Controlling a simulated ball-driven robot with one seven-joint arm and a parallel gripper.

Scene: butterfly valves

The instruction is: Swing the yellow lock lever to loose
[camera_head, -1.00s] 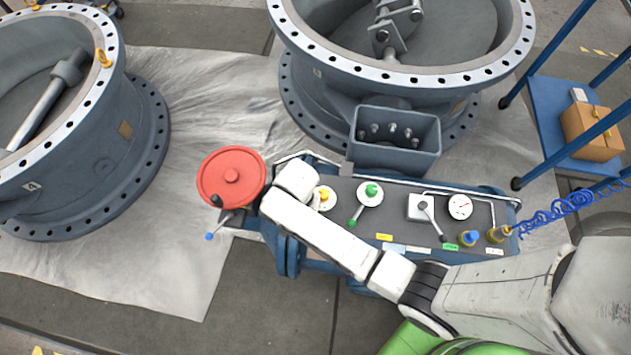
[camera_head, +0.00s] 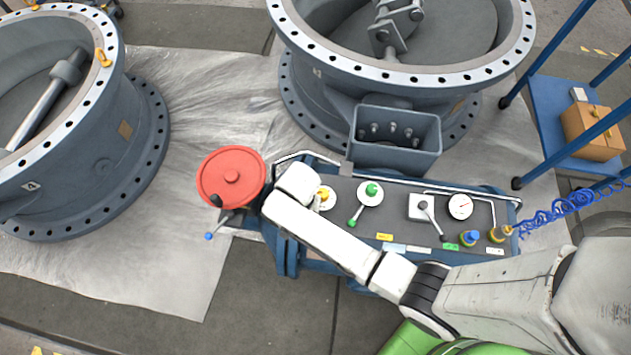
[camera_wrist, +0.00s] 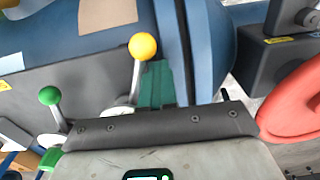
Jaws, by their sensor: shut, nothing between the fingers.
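The yellow lock lever (camera_head: 323,196) shows partly in the head view, on the left part of the dark panel, just right of my wrist. In the wrist view the yellow ball knob (camera_wrist: 142,46) stands on a thin metal stem above a pale round hub. My gripper (camera_wrist: 157,84) appears in the wrist view as short teal fingers, shut and empty, close to the right of the lever's stem. I cannot tell whether they touch it. In the head view the fingers are hidden under my white wrist.
A red handwheel (camera_head: 231,176) stands left of the panel. A green-knobbed lever (camera_head: 368,193) sits right of the yellow one, followed by a grey lever (camera_head: 425,207) and a gauge (camera_head: 460,206). A handrail (camera_head: 440,190) runs behind. Large valve bodies (camera_head: 88,150) stand beyond.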

